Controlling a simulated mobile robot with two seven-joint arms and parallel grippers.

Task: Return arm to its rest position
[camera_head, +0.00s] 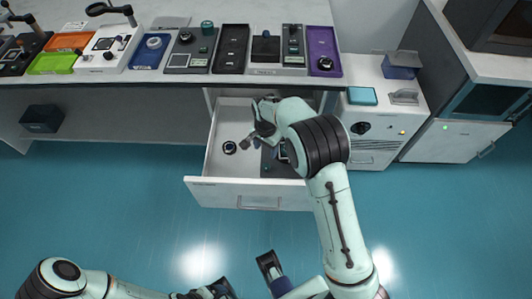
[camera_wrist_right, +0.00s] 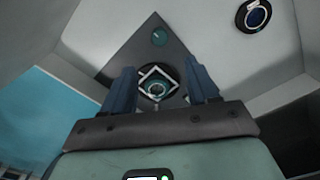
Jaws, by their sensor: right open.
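My right arm (camera_head: 333,215) reaches up and over an open white drawer (camera_head: 205,185). Its gripper (camera_head: 262,130) is inside or just above the drawer, partly hidden by its own wrist. In the right wrist view the two blue fingers (camera_wrist_right: 160,68) stand apart with nothing gripped. Beyond them a round part in a diamond-shaped frame (camera_wrist_right: 156,84) sits on a dark grey tray (camera_wrist_right: 150,45); I cannot tell how far below the fingers it is.
A dark round part (camera_head: 230,147) lies in the drawer, left of the gripper. The drawer walls surround the gripper closely. The table (camera_head: 180,83) above carries several coloured trays. A white cabinet (camera_head: 385,125) stands right of the drawer. The blue floor (camera_head: 130,210) in front is clear.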

